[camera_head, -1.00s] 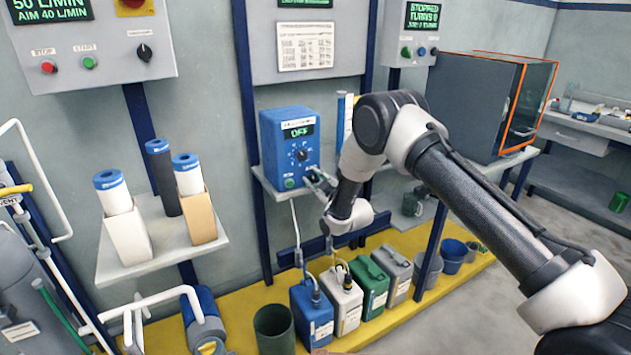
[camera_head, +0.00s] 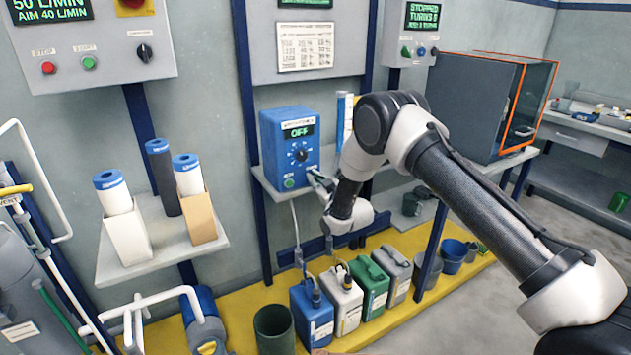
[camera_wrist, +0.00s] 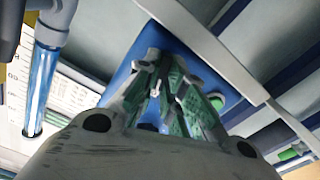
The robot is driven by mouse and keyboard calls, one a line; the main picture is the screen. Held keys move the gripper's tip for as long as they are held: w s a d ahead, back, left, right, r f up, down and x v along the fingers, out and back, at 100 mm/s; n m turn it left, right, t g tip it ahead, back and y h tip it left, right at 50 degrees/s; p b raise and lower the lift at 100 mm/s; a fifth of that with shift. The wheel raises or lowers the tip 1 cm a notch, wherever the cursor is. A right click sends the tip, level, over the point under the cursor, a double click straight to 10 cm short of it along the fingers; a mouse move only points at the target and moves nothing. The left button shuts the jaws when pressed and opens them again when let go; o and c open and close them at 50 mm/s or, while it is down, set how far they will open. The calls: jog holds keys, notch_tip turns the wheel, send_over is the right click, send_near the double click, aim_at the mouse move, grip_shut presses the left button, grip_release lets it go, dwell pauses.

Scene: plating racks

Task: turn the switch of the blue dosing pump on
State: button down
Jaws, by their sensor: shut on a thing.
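The blue dosing pump (camera_head: 278,148) stands on a wall shelf, with its display (camera_head: 299,132) reading OFF. A round dial (camera_head: 301,155) is mid-face, and a green button (camera_head: 289,183) is at the lower left. My gripper (camera_head: 314,173) is at the lower right of the face. In the wrist view, the fingers of my gripper (camera_wrist: 158,84) are closed around a small pale lever, the switch (camera_wrist: 155,89), against the blue pump face (camera_wrist: 122,75). The fingers largely hide the switch, and its position cannot be told. The green button also shows there (camera_wrist: 216,100).
The shelf (camera_head: 273,191) carries the pump. Below stand a blue canister (camera_head: 301,310), a white canister (camera_head: 347,296) and a green canister (camera_head: 371,289) on a yellow platform (camera_head: 247,297). A dark cabinet (camera_head: 470,100) is to the right of my arm.

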jog(key=m, duration=1)
jog(key=shift+w+d+f+m, duration=0.15)
jog(key=shift+d+m, duration=0.1)
jog(key=shift+m, duration=0.15)
dwell(0.4)
jog(key=c, duration=1.5)
grip_release()
jog(key=v, duration=1.2)
